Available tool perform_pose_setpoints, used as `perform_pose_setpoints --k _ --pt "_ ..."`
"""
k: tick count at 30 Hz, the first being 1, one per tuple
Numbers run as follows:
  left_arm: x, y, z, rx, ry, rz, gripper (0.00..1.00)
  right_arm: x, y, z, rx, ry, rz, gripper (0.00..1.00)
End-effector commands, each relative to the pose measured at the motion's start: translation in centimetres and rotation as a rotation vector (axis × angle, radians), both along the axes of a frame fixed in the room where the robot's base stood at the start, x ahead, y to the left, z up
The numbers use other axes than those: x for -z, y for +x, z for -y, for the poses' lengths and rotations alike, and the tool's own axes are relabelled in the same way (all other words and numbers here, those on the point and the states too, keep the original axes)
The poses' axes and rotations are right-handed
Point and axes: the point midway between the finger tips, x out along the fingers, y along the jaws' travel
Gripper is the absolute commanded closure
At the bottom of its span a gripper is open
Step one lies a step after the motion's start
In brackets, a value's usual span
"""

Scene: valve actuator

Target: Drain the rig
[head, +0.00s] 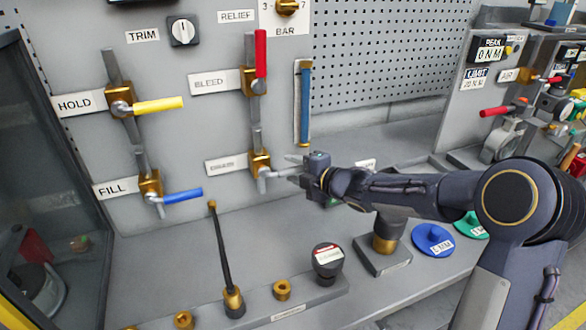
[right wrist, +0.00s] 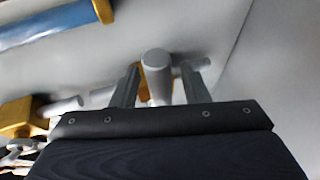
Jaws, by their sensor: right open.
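The drain valve (head: 259,160) is brass, on the grey panel beside a label (head: 226,166) that seems to read DRAIN. Its pale grey lever (head: 277,174) points right. My right gripper (head: 293,169) is at the lever's free end, with its jaws open. In the right wrist view, the lever's round grey end (right wrist: 156,73) stands between the two fingers, with a gap on each side. A sight tube (head: 303,105) filled with blue is above the gripper. My left gripper is not in view.
The yellow HOLD lever (head: 158,105) and blue FILL lever (head: 183,196) point right; the red BLEED lever (head: 261,54) points up. A black rod (head: 223,250) stands on the bench left of my arm.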

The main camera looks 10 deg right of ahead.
Motion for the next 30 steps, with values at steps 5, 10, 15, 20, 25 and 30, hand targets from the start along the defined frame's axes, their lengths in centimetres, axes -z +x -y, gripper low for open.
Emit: perform_pose_setpoints --k 5,10,15,20,25,30 --pt "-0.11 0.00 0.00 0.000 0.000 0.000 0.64 0.29 0.89 -0.62 0.001 -0.001 -0.001 0.59" --pt "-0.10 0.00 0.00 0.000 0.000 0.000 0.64 0.31 0.93 -0.64 0.001 -0.001 -0.001 0.59" --pt "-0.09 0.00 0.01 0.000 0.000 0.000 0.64 0.30 0.92 -0.63 0.001 0.000 -0.001 0.72" --pt "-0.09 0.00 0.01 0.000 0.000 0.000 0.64 0.30 0.91 -0.62 0.001 0.000 -0.001 0.93" --pt "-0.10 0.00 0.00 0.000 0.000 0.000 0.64 0.30 0.90 -0.62 0.001 0.000 -0.001 1.00" --pt "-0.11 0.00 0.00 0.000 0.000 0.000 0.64 0.27 0.89 -0.62 0.001 -0.002 -0.001 1.00"
